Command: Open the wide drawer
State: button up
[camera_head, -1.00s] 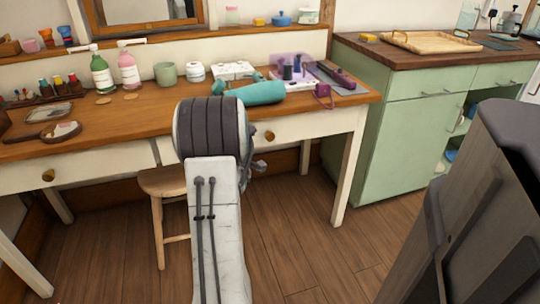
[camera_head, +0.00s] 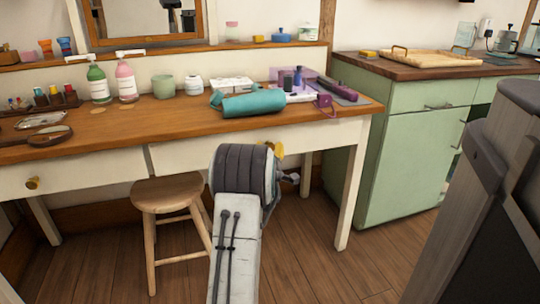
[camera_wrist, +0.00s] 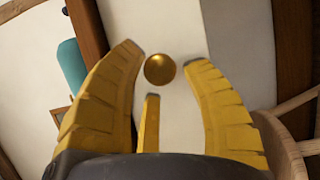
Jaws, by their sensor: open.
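The desk's right drawer (camera_head: 185,155) has a white front and looks closed, flush with the desk. Its round brass knob (camera_wrist: 160,70) shows in the wrist view, just beyond my fingertips. My gripper (camera_wrist: 164,60) is open, with yellow fingers on both sides of the knob's line and a shorter one below it. I cannot tell whether any finger touches the knob. In the head view my gripper (camera_head: 272,148) is mostly hidden behind my wrist, and the knob cannot be made out. The left drawer (camera_head: 85,170) has its own brass knob (camera_head: 32,183).
A wooden stool (camera_head: 168,193) stands left of my arm and also shows in the wrist view (camera_wrist: 290,150). A teal bag (camera_head: 252,104), bottles and a purple box lie on the desktop (camera_head: 180,122). A green cabinet (camera_head: 408,150) stands at right. Floor between is clear.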

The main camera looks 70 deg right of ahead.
jog(key=shift+x, duration=1.2)
jog(key=shift+o, duration=0.2)
grip_shut()
